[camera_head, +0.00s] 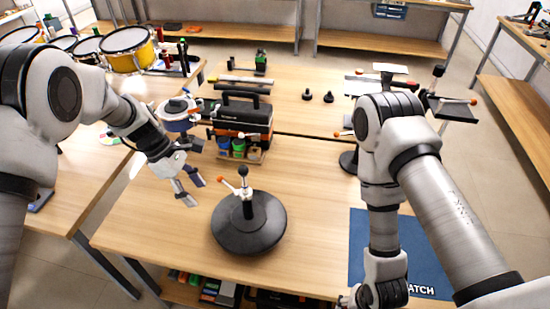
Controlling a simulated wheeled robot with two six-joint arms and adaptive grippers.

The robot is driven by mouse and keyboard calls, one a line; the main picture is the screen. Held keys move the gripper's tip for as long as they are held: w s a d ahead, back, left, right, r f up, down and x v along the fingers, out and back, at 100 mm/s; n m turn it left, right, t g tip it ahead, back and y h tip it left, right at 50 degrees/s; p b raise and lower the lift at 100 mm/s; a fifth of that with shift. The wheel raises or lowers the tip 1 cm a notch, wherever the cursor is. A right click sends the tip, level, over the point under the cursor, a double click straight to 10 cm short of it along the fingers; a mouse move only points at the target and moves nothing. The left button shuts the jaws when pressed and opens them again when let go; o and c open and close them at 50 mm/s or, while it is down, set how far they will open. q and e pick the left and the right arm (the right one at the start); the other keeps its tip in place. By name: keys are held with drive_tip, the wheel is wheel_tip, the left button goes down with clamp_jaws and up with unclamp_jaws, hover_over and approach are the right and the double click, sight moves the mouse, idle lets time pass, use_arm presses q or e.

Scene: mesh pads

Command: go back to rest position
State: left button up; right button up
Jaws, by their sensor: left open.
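My left gripper (187,187) is open and empty. It hangs above the wooden table (150,217), to the left of a round black stand (249,225) and apart from it. My right arm reaches down the right side of the view. Its gripper (358,300) is at the bottom edge, mostly cut off, and its fingers cannot be made out. A blue mat (362,240) lies on the table beside and partly behind my right arm.
A black toolbox (243,118) with small coloured containers (239,148) stands behind the left gripper. A blue round device (178,118) stands left of it. Yellow drums (128,50) sit on the left table. A second stand (350,160) is partly hidden by my right arm.

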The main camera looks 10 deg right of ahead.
use_arm(q)
drive_tip(key=s+a+f+g+y+b, duration=0.1)
drive_tip(key=s+a+f+g+b, duration=0.15)
drive_tip(key=s+f, duration=0.7)
drive_tip(key=s+a+f+g+b, duration=0.1)
drive_tip(key=s+a+f+b, duration=0.4)
drive_tip(key=f, duration=0.7)
drive_tip(key=s+a+f+m+t+y+b, duration=0.1)
drive_tip(key=s+a+f+m+b, duration=0.2)
drive_tip(key=s, duration=0.4)
drive_tip(key=s+a+f+m+t+y, duration=0.1)
drive_tip(key=s+a+f+m, duration=0.3)
drive_tip(key=s, duration=0.4)
drive_tip(key=s+a+f+m+t+y+b, duration=0.1)
drive_tip(key=s+a+f+m+b, duration=0.15)
drive_tip(key=s+f, duration=0.35)
drive_tip(key=w+m+t, duration=0.1)
drive_tip(key=w+m, duration=0.1)
drive_tip(key=m, duration=0.1)
drive_tip(key=w+d+r+m+t+p, duration=0.1)
drive_tip(key=shift+w+d+m+t, duration=0.1)
drive_tip(key=shift+w+m+t, duration=0.15)
drive_tip(key=shift+m+t, duration=0.1)
use_arm(e)
drive_tip(key=s+f+n+g, duration=0.1)
drive_tip(key=s+f+n, duration=0.2)
drive_tip(key=f, duration=0.9)
drive_tip(key=n, duration=0.3)
drive_tip(key=shift+f+g, duration=0.3)
drive_tip(key=shift+f, duration=0.1)
